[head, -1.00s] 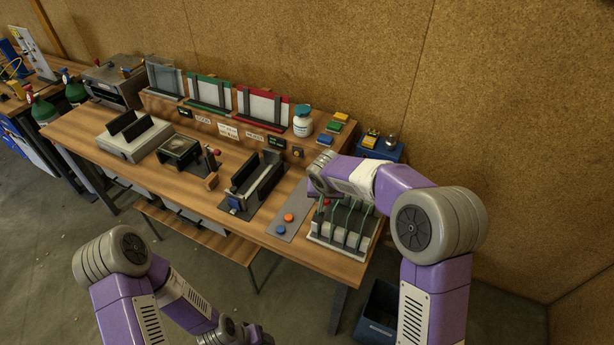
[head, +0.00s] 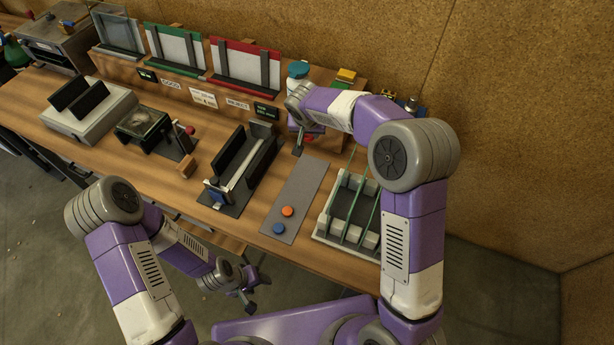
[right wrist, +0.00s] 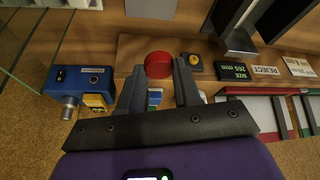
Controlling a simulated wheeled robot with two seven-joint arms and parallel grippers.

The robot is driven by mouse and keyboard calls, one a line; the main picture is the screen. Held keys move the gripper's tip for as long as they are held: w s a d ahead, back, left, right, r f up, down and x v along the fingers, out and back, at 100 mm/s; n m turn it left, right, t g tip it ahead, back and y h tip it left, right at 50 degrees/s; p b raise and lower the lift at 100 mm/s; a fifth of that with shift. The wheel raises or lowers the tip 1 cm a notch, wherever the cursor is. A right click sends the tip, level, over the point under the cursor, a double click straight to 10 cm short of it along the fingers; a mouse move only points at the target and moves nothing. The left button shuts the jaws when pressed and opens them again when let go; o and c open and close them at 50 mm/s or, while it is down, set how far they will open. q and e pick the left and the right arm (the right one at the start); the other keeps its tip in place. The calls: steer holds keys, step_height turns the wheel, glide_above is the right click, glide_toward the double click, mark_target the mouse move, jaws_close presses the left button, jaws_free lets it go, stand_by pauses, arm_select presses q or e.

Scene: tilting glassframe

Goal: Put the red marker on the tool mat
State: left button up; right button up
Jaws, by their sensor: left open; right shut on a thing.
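The red marker (right wrist: 158,65) is a round red piece held between the fingertips of my right gripper (right wrist: 159,80) in the right wrist view. In the head view my right gripper (head: 298,146) is above the table by the back shelf, beyond the far end of the tool mat, and the arm partly hides what is behind. The tool mat (head: 303,190) is a long grey strip with an orange marker (head: 287,211) and a blue marker (head: 279,228) on its near part. Its far part is bare. My left gripper (head: 246,296) is open and empty, low in front of the table.
A rack with upright glass panes (head: 350,210) stands right of the mat, and a dark slotted fixture (head: 240,170) stands left of it. Coloured frames (head: 245,65) stand on the back shelf. A blue box (right wrist: 75,88) with a knob shows in the right wrist view.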

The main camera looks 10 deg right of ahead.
steer(key=b, duration=0.6)
glide_above(309, 170)
steer(key=s, duration=0.2)
step_height(309, 170, down, 7)
steer(key=f, duration=0.3)
steer(key=f+b, duration=0.1)
steer(key=f, duration=0.7)
steer(key=shift+w+a+b, duration=0.25)
steer(key=shift+w+b, duration=0.05)
steer(key=shift+b, duration=0.1)
steer(key=shift+f, duration=0.1)
steer(key=o, duration=1.1)
steer(key=shift+c, duration=0.2)
